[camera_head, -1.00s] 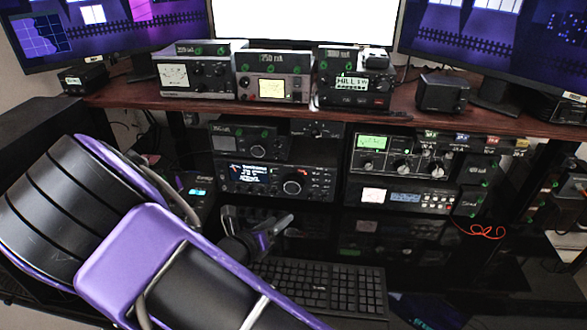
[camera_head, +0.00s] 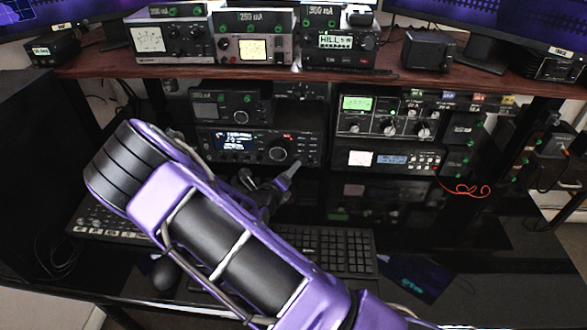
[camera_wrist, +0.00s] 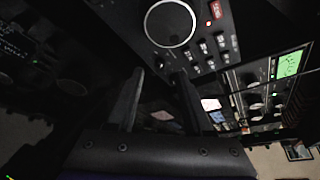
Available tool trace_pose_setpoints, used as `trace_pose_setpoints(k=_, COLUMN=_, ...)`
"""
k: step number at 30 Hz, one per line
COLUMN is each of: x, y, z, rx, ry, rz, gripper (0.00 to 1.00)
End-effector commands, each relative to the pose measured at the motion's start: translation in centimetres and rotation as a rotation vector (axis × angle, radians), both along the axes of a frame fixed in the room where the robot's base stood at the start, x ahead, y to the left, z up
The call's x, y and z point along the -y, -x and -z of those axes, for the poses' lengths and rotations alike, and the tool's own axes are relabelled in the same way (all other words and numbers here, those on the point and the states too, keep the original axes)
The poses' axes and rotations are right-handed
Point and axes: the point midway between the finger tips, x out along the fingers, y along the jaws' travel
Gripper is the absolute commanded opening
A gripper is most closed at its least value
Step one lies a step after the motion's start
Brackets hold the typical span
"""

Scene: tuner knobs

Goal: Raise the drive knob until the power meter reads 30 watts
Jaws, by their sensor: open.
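A black transceiver (camera_head: 225,146) with a blue-lit screen stands on the shelf under the wooden desktop. Its large round knob (camera_head: 279,153) also shows at the top of the wrist view (camera_wrist: 170,22), with small knobs and buttons beside it. I cannot read which control is the drive knob. Several lit meters show: a white-faced one (camera_head: 148,40), a yellowish one (camera_head: 253,49) and a small one (camera_head: 360,158); I cannot tell which reads power, nor its value. My gripper (camera_head: 285,175) is just below the transceiver's front, its fingers (camera_wrist: 158,72) apart and empty.
A tuner with a green screen and round knobs (camera_head: 396,128) stands right of the transceiver. A keyboard (camera_head: 325,250) lies on the lower desk under my arm. The wooden desktop edge (camera_head: 230,75) overhangs the shelf. An orange cable (camera_head: 465,189) hangs at the right.

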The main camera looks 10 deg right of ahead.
Motion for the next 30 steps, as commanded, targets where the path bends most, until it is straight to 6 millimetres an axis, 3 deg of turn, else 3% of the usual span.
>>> trace_pose_setpoints(k=6, x=1.4, y=-2.2, z=0.7, rx=-0.001, ry=0.000, rz=0.001, gripper=0.51)
trace_pose_setpoints(k=17, x=1.7, y=-2.7, z=0.8, rx=0.001, ry=-0.001, rz=0.000, gripper=0.51)
trace_pose_setpoints(k=26, x=1.7, y=-2.6, z=0.8, rx=0.000, ry=-0.001, rz=0.000, gripper=0.01)
trace_pose_setpoints(k=30, x=1.7, y=-2.6, z=0.8, rx=0.000, ry=-0.001, rz=0.000, gripper=0.00)
